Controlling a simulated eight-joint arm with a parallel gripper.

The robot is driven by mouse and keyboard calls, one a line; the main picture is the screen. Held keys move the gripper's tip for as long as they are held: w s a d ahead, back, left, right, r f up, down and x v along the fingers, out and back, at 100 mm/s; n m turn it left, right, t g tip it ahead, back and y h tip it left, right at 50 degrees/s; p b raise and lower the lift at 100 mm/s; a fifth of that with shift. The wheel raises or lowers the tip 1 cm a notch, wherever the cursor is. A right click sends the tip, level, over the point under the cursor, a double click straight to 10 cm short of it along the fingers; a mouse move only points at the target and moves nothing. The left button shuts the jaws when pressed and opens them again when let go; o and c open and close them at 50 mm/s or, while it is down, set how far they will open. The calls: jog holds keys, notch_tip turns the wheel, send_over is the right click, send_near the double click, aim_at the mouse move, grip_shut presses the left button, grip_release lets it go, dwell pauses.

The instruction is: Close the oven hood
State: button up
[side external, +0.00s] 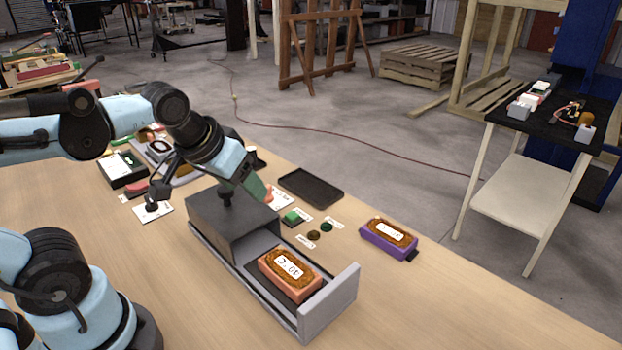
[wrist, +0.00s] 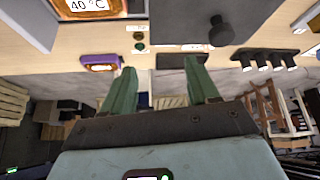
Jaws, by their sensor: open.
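The oven is a grey base (side external: 330,298) with rails and an upright end wall. Its dark grey hood (side external: 228,228) sits at the far left end of the rails, with a black knob (side external: 226,195) on top. A loaf in a pink pan (side external: 290,287) lies uncovered in the right part of the base. In the wrist view, the knob (wrist: 221,32) and hood (wrist: 245,15) are at the upper right, and the loaf (wrist: 88,8) is at the upper left. My gripper (side external: 260,192) is open and empty, near the hood's far side; its green fingers (wrist: 160,66) are spread apart below the knob in the wrist view.
A purple pan with a loaf (side external: 388,238) stands right of the oven. A black tray (side external: 311,186) and green and dark buttons (side external: 293,216) with labels lie behind it. Electronic boxes (side external: 122,166) are at the left. Table is clear in the front right.

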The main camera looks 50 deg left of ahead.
aim_at(225, 188)
jog(key=s+a+r+n+g+y, duration=0.2)
jog(key=a+r+n+g, duration=0.1)
jog(key=a+r+n, duration=0.25)
jog(key=shift+n, duration=0.45)
jog(key=shift+x, duration=5.65)
jog(key=shift+s+a, duration=0.1)
grip_shut()
